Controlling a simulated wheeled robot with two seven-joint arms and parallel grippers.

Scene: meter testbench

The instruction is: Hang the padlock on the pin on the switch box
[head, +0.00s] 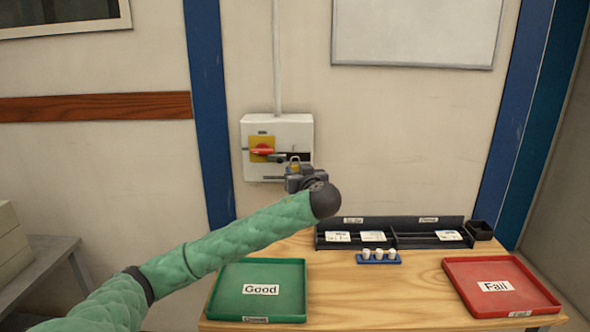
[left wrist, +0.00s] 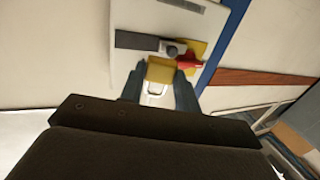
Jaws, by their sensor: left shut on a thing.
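The switch box (head: 305,130) is a light grey box on the wall, with a yellow plate and a red rotary handle (head: 263,150). The handle also shows in the left wrist view (left wrist: 189,63). A dark horizontal bar (left wrist: 145,42) runs beside the handle; I cannot tell the pin apart clearly. My left gripper (left wrist: 160,88) is shut on the padlock (left wrist: 160,71), which has a yellow body and a pale metal shackle. In the head view the padlock (head: 295,166) is a small yellow patch in front of the box's lower right. Whether it touches the box I cannot tell. My right gripper is not in view.
A wooden bench (head: 350,290) stands below, with a green Good tray (head: 302,290), a red Fail tray (head: 545,290), a black rack (head: 385,243) and a blue holder (head: 392,260) with small white pieces. A conduit (head: 277,60) rises above the box.

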